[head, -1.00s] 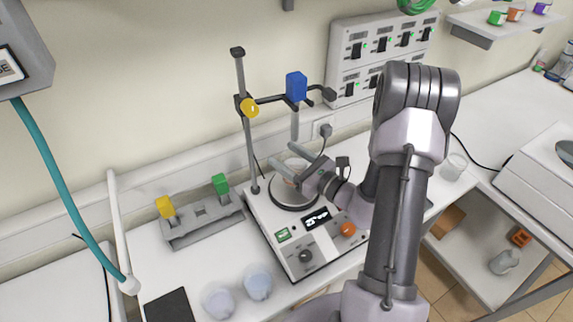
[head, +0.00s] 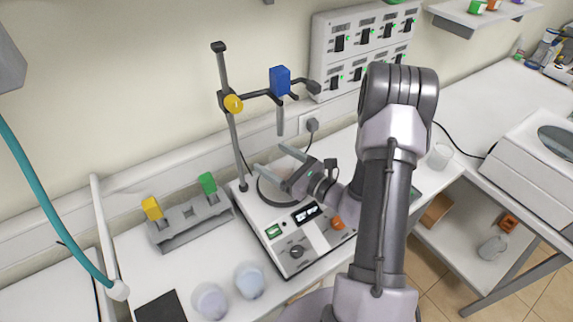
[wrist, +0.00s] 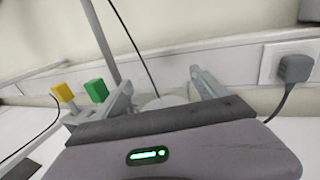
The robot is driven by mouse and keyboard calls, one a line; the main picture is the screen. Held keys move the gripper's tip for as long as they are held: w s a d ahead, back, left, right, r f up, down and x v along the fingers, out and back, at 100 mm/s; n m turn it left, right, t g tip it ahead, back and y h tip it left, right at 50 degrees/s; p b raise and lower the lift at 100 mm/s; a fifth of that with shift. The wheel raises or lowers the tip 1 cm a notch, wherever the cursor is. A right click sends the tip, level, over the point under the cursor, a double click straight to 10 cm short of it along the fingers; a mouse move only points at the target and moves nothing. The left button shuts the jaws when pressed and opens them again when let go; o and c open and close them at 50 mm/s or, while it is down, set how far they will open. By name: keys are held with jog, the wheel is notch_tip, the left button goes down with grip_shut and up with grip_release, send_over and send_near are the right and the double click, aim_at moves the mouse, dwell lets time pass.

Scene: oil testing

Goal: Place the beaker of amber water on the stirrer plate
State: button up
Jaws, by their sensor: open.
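The stirrer (head: 270,232) stands on the bench, with its round plate (head: 268,192) partly behind my gripper. My gripper (head: 270,158) is open above the plate, its fingers pointing left toward the stand's rod. In the wrist view, my gripper's fingers (wrist: 160,92) are spread apart. A pale rounded shape (wrist: 165,102) shows low between them; I cannot tell whether it is a beaker or the plate. I cannot clearly make out the beaker of amber water now. My gripper and arm hide part of the plate.
A rod stand (head: 231,140) with a blue clamp (head: 280,80) rises behind the plate. A grey rack (head: 190,222) with yellow and green pieces is at left. Two bluish beakers (head: 249,281) (head: 210,301) stand in front. A clear beaker (head: 440,156) stands at right.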

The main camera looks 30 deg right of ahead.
aim_at(293, 171)
jog(key=v, duration=1.1)
jog(key=shift+s+d, duration=0.1)
jog(key=shift+s, duration=0.15)
